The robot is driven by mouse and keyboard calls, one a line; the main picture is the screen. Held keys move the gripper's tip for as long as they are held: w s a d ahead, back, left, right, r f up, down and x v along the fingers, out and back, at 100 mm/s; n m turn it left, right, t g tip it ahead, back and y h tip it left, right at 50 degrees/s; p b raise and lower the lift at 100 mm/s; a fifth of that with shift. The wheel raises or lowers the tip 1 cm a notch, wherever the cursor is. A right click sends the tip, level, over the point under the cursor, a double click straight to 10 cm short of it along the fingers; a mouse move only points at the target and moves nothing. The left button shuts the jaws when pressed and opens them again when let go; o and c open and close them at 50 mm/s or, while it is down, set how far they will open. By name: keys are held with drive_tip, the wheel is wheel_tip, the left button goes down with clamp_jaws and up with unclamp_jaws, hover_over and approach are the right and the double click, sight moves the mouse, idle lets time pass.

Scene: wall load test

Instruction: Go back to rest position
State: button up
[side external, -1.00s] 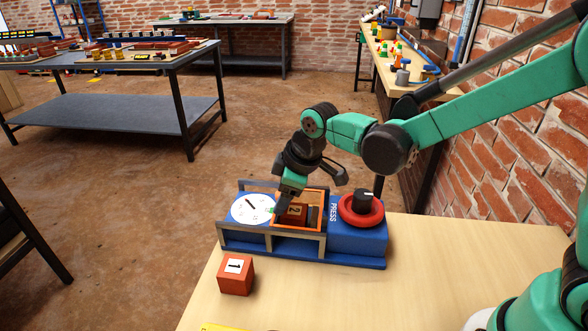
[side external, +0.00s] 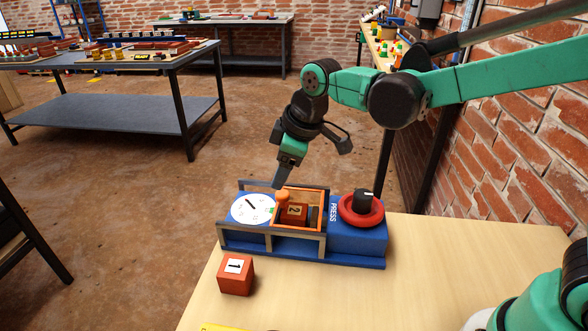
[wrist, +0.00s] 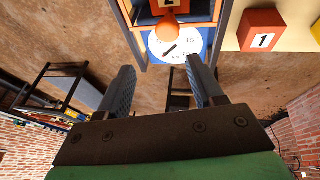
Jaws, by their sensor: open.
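My gripper (side external: 279,183) is open and empty, above the blue press device (side external: 358,238). In the wrist view my gripper's two fingers (wrist: 160,85) are spread apart with nothing between them. The device has a white dial (side external: 252,209), an orange-framed bay (side external: 313,222) holding a block marked 2 (side external: 294,213), and a round orange knob (side external: 283,196). The knob also shows in the wrist view (wrist: 167,29), just beyond the fingertips and apart from them. A red ring and black knob (side external: 362,204) sit on the PRESS side.
A red block marked 1 (side external: 236,275) sits on the wooden table (side external: 430,270) in front of the device. The brick wall (side external: 510,160) is close on the right. Other workbenches (side external: 120,60) stand farther back.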

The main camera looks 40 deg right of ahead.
drive_tip(key=shift+r, duration=0.7)
drive_tip(key=shift+s+d+r, duration=0.1)
drive_tip(key=shift+s+d, duration=0.05)
drive_tip(key=shift+s, duration=0.05)
drive_tip(key=s+d+m+t, duration=0.1)
drive_tip(key=s+d+m, duration=0.1)
drive_tip(key=s+m, duration=0.1)
drive_tip(key=s+d+m+t, duration=0.1)
drive_tip(key=s+d+m, duration=0.2)
drive_tip(key=s, duration=0.2)
drive_tip(key=s+d+m+h, duration=0.1)
drive_tip(key=s+d+m, duration=0.2)
drive_tip(key=s, duration=0.1)
drive_tip(key=shift+s+f+t, duration=0.1)
drive_tip(key=shift+f+t, duration=0.25)
drive_tip(key=shift+t, duration=0.05)
